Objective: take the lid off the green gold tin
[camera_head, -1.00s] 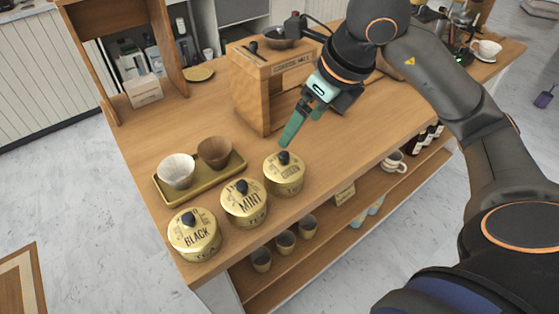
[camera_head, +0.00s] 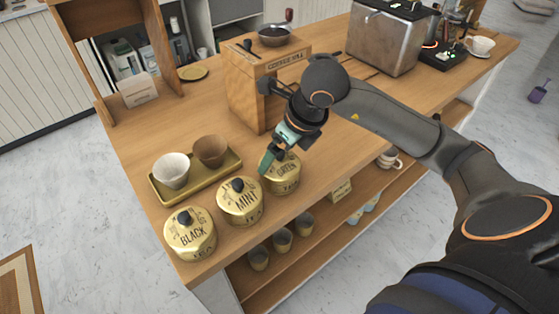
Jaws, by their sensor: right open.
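The green gold tin (camera_head: 285,183) stands on the counter, rightmost in a row of three gold tins, with its lid on. My right gripper (camera_head: 272,160) is over this tin, pointing down, with its green fingers in front of the lid's upper left part. The fingers hide the lid's knob, and I cannot tell whether they touch it. The right gripper is open. My left gripper is not in view.
The mint tin (camera_head: 240,206) stands close on the left, and the black tin (camera_head: 190,238) beyond it. A tray (camera_head: 214,186) with two cups lies behind them. A wooden coffee mill (camera_head: 245,95) stands behind my gripper. Counter right of the green tin is clear.

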